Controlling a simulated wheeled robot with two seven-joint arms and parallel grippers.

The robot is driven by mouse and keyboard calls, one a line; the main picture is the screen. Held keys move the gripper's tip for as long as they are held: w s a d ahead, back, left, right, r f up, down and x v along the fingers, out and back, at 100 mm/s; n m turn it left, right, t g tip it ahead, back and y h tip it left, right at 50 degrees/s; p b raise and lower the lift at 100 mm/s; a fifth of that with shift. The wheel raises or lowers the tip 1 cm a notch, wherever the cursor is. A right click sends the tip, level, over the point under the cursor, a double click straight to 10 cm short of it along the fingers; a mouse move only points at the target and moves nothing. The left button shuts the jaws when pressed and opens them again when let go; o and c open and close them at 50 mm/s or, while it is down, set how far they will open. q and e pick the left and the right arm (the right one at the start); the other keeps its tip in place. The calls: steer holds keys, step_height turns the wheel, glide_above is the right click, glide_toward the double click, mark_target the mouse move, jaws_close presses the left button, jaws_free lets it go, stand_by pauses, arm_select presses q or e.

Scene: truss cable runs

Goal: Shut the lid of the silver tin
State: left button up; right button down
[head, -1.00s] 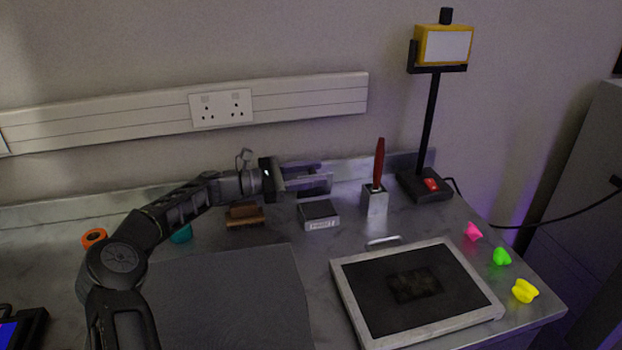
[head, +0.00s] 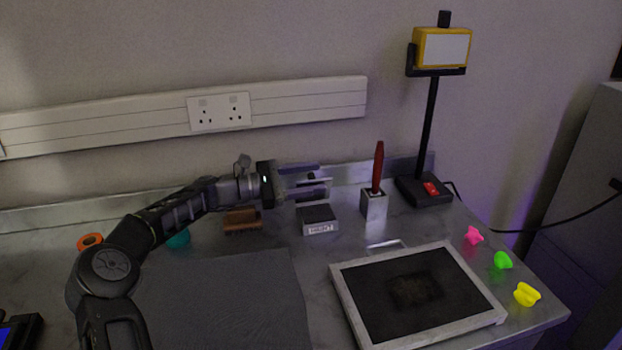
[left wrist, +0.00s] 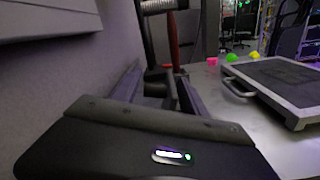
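A small silver tin (head: 318,221) with a printed label on its front stands on the worktop at the middle of the head view. Its top face looks dark; I cannot tell the lid's angle, as my gripper covers the space just behind it. My left gripper (head: 318,181) is just above and behind the tin in that view, fingers pointing right and apart, with nothing visibly held. The left wrist view shows its two fingers (left wrist: 160,88) with a gap between them; the tin cannot be made out there. My right gripper is in neither view.
A metal holder (head: 374,205) with a red-handled tool stands right of the tin, before a yellow-headed lamp (head: 441,48). A framed dark panel (head: 340,283) lies front right, near pink, green and yellow pieces. A brown brush (head: 242,220) is left; a grey mat (head: 225,300) lies in front.

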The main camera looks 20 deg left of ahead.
arm_select(q)
steer(key=v, duration=0.7)
steer(key=shift+s+a+b, duration=0.25)
steer(key=shift+a+b, duration=0.05)
steer(key=shift+b, duration=0.15)
steer(key=shift+c, duration=0.3)
